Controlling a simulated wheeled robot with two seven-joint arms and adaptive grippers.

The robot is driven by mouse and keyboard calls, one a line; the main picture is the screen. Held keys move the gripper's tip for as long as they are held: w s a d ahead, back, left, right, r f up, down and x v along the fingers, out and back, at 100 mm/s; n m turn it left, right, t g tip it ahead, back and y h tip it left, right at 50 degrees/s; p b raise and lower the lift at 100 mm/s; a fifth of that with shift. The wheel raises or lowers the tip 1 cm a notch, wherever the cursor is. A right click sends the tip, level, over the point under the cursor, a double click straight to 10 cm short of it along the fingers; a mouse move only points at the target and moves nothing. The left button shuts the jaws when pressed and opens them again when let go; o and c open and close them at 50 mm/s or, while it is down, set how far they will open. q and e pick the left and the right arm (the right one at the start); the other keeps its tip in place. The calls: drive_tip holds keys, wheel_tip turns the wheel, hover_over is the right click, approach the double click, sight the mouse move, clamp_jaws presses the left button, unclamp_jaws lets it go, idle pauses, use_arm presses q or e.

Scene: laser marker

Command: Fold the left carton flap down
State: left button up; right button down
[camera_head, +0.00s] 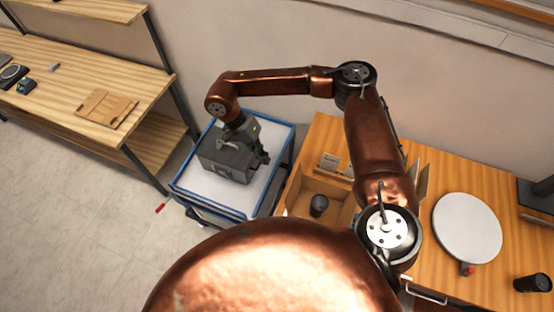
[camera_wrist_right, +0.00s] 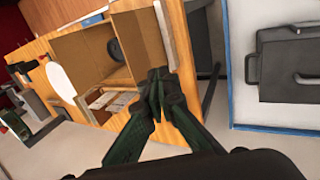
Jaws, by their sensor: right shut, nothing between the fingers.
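The open carton (camera_head: 332,192) stands on the wooden table, with a dark cylinder (camera_head: 318,205) inside. In the right wrist view the open carton (camera_wrist_right: 92,52) shows its inside, and the side wall or flap nearest the cart (camera_wrist_right: 150,42) stands up. I cannot tell exactly where that wall ends and the left flap begins. My right gripper (camera_head: 263,156) is left of the carton, by the cart. In the right wrist view its fingers (camera_wrist_right: 157,85) are shut and empty, and their tips appear close to that side. Contact cannot be told. My left gripper is not in view.
A blue-rimmed cart (camera_head: 181,187) with a grey case (camera_head: 222,163) stands left of the table. A white round plate (camera_head: 467,228) and a black cup (camera_head: 533,283) are on the table's right. My right arm hides part of the carton. A wooden workbench (camera_head: 60,65) is far left.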

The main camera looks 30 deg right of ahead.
sight(294, 186)
use_arm(q)
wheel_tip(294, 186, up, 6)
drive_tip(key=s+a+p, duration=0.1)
drive_tip(key=p, duration=0.4)
use_arm(e)
drive_tip(key=s+d+f, duration=0.5)
drive_tip(key=s+f, duration=0.1)
drive_tip(key=f, duration=0.1)
drive_tip(key=shift+s+d, duration=0.15)
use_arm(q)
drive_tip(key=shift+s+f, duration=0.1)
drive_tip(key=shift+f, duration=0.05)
